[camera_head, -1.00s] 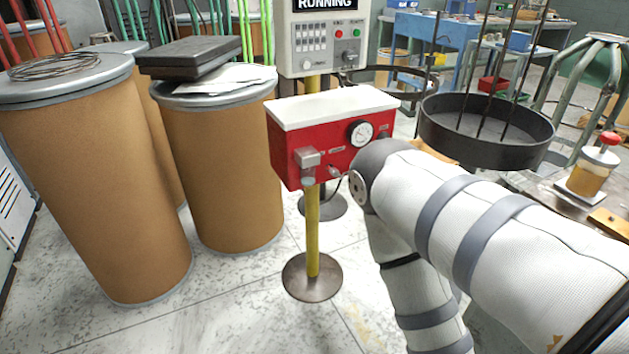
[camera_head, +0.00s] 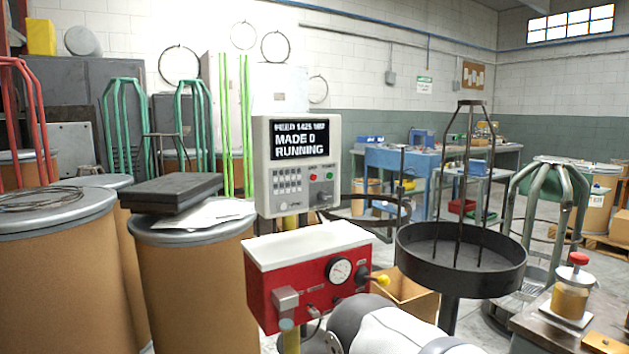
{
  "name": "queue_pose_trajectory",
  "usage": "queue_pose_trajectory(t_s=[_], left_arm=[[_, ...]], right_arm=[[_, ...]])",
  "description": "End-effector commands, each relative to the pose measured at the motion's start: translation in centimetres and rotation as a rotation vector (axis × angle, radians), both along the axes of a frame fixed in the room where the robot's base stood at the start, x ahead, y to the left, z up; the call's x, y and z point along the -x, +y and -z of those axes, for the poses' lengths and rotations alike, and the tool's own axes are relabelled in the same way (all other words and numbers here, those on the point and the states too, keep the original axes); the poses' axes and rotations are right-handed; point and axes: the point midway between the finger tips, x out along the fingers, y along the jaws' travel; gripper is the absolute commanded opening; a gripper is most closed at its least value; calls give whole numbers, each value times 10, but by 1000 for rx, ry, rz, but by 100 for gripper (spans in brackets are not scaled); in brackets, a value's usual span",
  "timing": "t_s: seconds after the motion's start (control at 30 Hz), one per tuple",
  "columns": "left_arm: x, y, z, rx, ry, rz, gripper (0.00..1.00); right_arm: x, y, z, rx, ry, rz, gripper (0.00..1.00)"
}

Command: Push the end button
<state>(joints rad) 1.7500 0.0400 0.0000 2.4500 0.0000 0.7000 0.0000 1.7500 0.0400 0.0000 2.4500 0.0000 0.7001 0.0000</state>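The control panel (camera_head: 293,165) is a light grey box on a yellow post. Its black screen (camera_head: 299,139) reads "FEED 1425", "MADE 0" and "RUNNING", with small text partly unclear. Below it are a keypad (camera_head: 287,182), a red button (camera_head: 312,178), a green button (camera_head: 328,176) and a dark knob (camera_head: 323,196). The button labels are too small to read, so I cannot tell which is the end button. One of my white arm links shows at the bottom centre. Neither of my grippers is in view.
A red box (camera_head: 262,288) with a white top and a gauge (camera_head: 339,270) stands before the panel. A round black tray (camera_head: 410,262) is to its right. Brown drums (camera_head: 195,285) with a black case (camera_head: 172,192) stand left. A blue bench (camera_head: 395,165) is behind.

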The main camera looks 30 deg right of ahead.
Motion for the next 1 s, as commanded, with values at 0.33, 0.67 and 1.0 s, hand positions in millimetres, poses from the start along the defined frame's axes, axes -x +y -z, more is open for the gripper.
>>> queue_pose_trajectory(t_s=[0.33, 0.67, 1.0], left_arm=[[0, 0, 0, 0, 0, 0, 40], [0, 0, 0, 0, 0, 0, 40], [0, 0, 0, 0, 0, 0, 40]], right_arm=[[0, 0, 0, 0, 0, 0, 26], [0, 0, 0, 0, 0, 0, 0], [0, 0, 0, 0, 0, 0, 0]])
